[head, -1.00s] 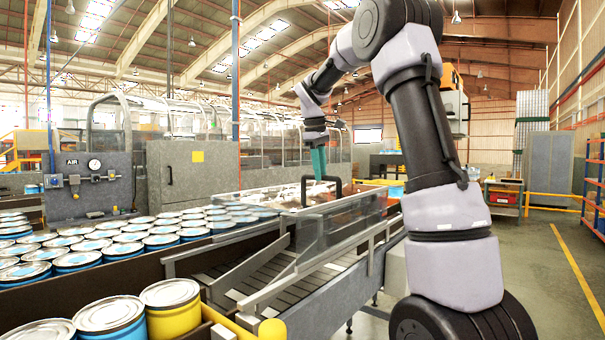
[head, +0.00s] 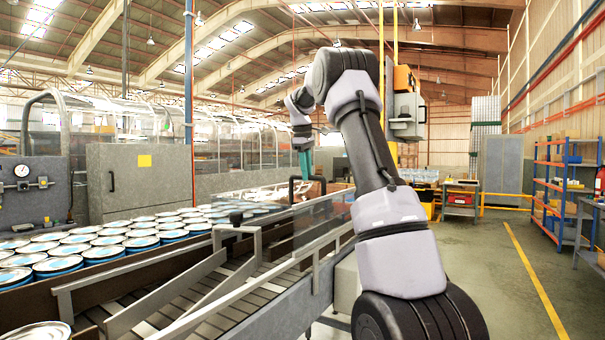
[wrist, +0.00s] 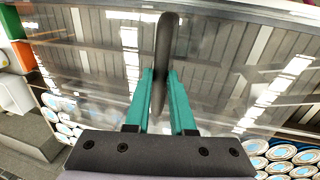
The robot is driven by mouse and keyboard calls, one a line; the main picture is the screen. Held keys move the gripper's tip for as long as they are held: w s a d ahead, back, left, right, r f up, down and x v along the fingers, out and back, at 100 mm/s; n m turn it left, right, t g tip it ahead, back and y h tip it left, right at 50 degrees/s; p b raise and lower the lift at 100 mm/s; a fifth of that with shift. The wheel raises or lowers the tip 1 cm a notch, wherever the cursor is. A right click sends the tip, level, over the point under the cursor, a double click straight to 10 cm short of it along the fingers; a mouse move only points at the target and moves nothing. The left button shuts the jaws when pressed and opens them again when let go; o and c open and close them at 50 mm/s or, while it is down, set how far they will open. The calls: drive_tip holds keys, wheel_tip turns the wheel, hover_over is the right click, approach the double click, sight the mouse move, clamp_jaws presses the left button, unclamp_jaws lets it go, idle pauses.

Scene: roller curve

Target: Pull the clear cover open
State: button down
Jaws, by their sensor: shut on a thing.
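The clear cover (wrist: 220,80) spreads across the wrist view as a see-through sheet with light reflections, and slats show through it. Its dark bar handle (wrist: 163,40) runs between the teal fingers of my gripper (wrist: 160,78). My gripper is shut on the handle. In the head view my gripper (head: 303,165) points down at the handle (head: 293,192), small and far off. The cover's clear panel (head: 318,218) shows faintly beside the roller conveyor, partly behind my arm.
A roller conveyor (head: 140,305) with metal guide rails runs in front. Many blue cans (head: 105,252) stand on the left. A grey cabinet (head: 140,182) stands behind them. Open floor (head: 500,285) lies to the right, with blue shelving (head: 555,190) beyond.

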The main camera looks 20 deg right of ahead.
drive_tip(key=shift+w+d+r, duration=0.1)
drive_tip(key=shift+w+d, duration=0.15)
drive_tip(key=shift+d, duration=0.05)
drive_tip(key=c, duration=0.8)
unclamp_jaws()
drive_tip(key=shift+o, duration=0.2)
wheel_tip(320, 180, up, 10)
drive_tip(key=s+a, duration=0.1)
drive_tip(key=shift+s+a+r, duration=0.15)
drive_tip(key=shift+a+r, duration=0.1)
drive_tip(key=shift+a, duration=0.15)
drive_tip(key=shift+s, duration=0.1)
